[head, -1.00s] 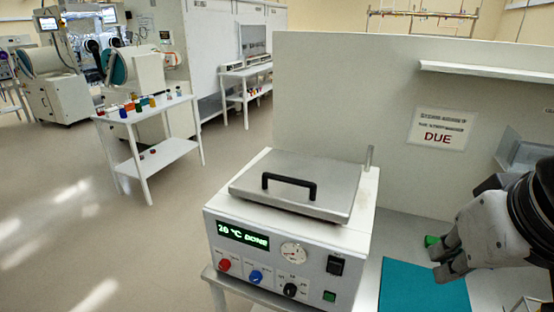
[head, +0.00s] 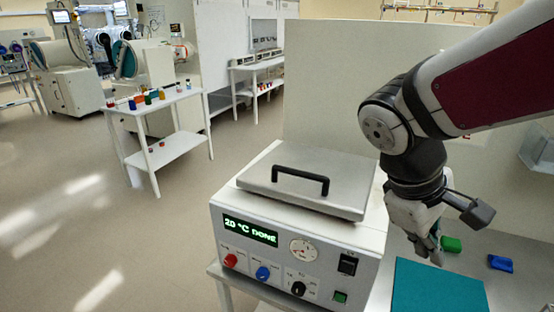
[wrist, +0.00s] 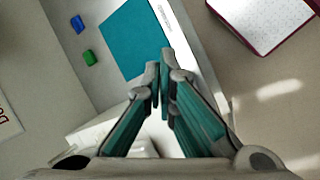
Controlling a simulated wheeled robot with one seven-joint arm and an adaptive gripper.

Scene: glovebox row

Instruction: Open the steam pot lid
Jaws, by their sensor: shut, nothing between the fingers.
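The steam pot (head: 290,245) is a white box with a green display reading "20 °C DONE", a gauge and knobs on its front. Its flat metal lid (head: 335,196) lies closed on top, with a black bar handle (head: 300,176) across it. My gripper (head: 437,258) points down to the right of the pot, above the bench and apart from the lid. In the wrist view my gripper (wrist: 162,68) shows its fingertips together with nothing between them. Part of the white pot (wrist: 100,130) seems to show behind the fingers there.
A teal mat (head: 437,290) lies on the bench right of the pot. A green block (head: 452,244) and a blue block (head: 500,263) lie behind it. A grey panel (head: 330,90) stands behind the pot. A white table (head: 165,107) with small bottles stands far left; floor between is clear.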

